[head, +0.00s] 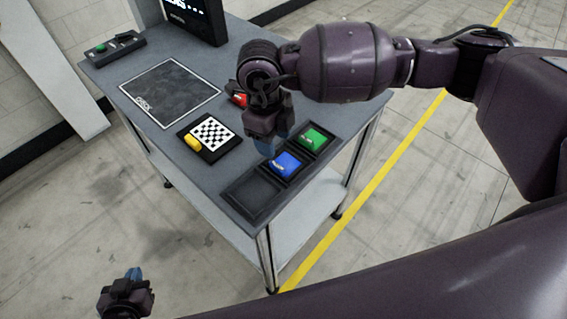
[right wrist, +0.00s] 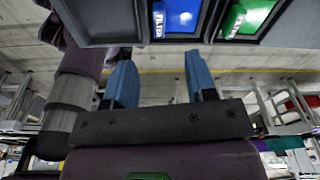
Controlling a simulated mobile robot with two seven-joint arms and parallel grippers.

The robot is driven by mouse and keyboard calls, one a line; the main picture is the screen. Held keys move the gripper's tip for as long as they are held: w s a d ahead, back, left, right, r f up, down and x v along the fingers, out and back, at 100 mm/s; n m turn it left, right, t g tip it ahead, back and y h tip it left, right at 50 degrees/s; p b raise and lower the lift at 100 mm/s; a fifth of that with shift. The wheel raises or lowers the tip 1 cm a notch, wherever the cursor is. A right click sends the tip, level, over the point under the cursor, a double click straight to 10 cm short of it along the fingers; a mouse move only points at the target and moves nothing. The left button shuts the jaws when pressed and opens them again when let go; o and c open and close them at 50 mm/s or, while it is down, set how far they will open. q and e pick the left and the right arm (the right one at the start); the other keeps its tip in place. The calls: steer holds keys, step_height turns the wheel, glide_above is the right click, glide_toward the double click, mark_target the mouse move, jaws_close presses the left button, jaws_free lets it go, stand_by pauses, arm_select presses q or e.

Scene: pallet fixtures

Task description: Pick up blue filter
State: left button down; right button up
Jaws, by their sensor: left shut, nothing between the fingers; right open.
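The blue filter (head: 285,164) lies in the middle compartment of a dark three-part tray (head: 249,190) on the table. It also shows at the top of the right wrist view (right wrist: 182,14). My right gripper (head: 273,140) is above the table, just behind and left of the blue filter in the head view. Its blue fingers (right wrist: 160,78) are apart and empty in the right wrist view, and the blue filter is beyond them, not between them. My left gripper (head: 134,274) is shut and empty, low at the bottom left, away from the table.
A green filter (head: 314,138) sits in the tray's far compartment; the near compartment is empty. A red item (head: 239,99) is partly hidden by my right arm. A checkered board with a yellow piece (head: 192,143), a black mat (head: 170,91) and a button box (head: 115,47) are on the table.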

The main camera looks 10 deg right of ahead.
mark_target(280, 166)
steer(key=shift+s+d+f+p, duration=0.15)
steer(key=shift+f, duration=1.25)
steer(key=shift+s+d+f+p, duration=0.15)
steer(key=shift+f+p, duration=0.05)
steer(key=shift+f, duration=1.2)
steer(key=shift+s+d+f+p, duration=0.15)
steer(key=shift+f, duration=1.25)
jaws_close()
